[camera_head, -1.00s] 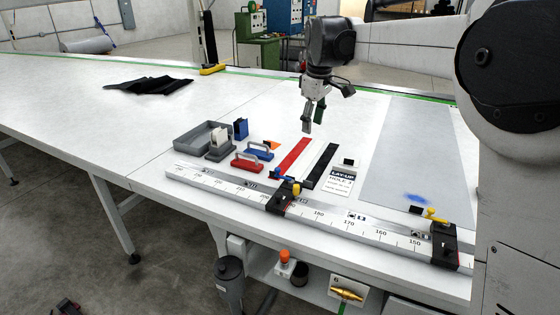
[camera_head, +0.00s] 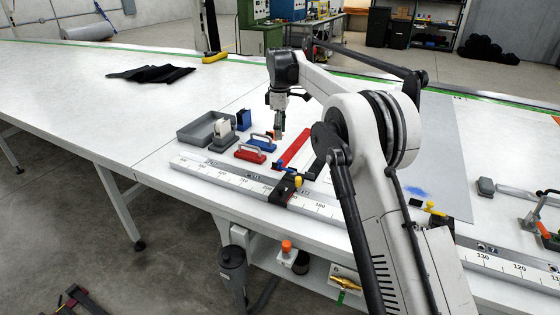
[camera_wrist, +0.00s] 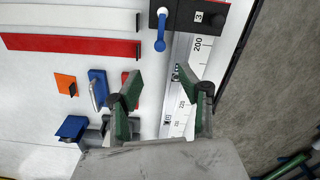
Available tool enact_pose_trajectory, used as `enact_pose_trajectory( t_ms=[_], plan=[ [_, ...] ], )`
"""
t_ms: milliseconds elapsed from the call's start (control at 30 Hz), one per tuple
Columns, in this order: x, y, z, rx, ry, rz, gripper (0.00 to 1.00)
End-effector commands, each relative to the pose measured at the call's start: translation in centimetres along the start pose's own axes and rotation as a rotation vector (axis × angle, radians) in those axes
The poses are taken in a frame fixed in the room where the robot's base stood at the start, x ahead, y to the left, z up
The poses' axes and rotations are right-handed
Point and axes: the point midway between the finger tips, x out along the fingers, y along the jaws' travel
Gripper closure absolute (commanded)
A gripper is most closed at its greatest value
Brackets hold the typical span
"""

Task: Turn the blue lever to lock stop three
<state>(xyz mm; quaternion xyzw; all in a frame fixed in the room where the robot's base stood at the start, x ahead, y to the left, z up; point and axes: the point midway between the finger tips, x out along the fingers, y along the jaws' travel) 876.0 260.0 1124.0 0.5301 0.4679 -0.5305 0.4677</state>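The blue lever (camera_wrist: 160,32) sits on a dark stop block (camera_wrist: 187,12) marked 3, at the top of the wrist view. It points down in that picture, over the white surface beside the scale rail (camera_wrist: 180,105). In the head view the stop (camera_head: 284,189) clamps the rail near the table's front edge, with a small blue part and a yellow knob (camera_head: 298,181) on it. My gripper (camera_wrist: 160,88) is open and empty, its green-padded fingers apart. In the head view my gripper (camera_head: 279,131) hangs above the table, behind the stop and apart from it.
The table's left half is mostly clear.

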Motion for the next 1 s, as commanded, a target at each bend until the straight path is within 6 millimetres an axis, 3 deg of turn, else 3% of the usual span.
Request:
enact_pose_trajectory(
  t_ms=[600,800,1000],
  plan=[
    [10.4,0.0,0.0,0.002,0.000,0.001,0.63],
    [12.5,0.0,0.0,0.002,0.000,0.001,0.63],
    [13.1,0.0,0.0,0.002,0.000,0.001,0.63]
  ],
)
